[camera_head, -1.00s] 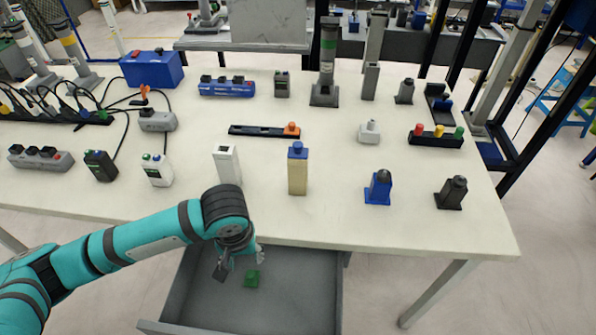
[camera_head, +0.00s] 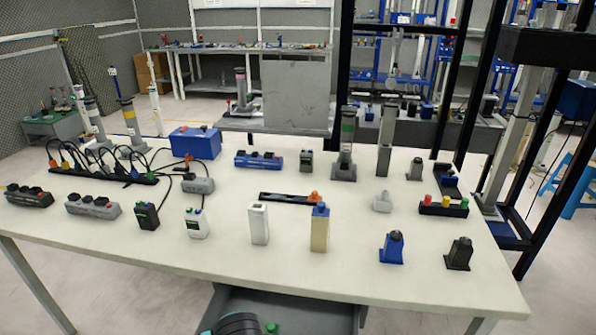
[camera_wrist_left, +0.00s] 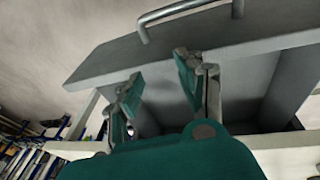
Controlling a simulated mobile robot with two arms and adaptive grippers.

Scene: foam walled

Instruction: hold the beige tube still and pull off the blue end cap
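The beige tube (camera_head: 320,232) stands upright on the white table near its front edge. The blue end cap (camera_head: 321,209) sits on top of it. My left gripper is open and empty in the left wrist view (camera_wrist_left: 158,85), over the grey drawer below the table front. The left gripper is apart from the tube. My right gripper is in neither view.
A white block (camera_head: 258,224) stands just left of the tube. A black bar with an orange end (camera_head: 285,198) lies behind it. A blue device (camera_head: 392,248) stands to the right, with bare table between.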

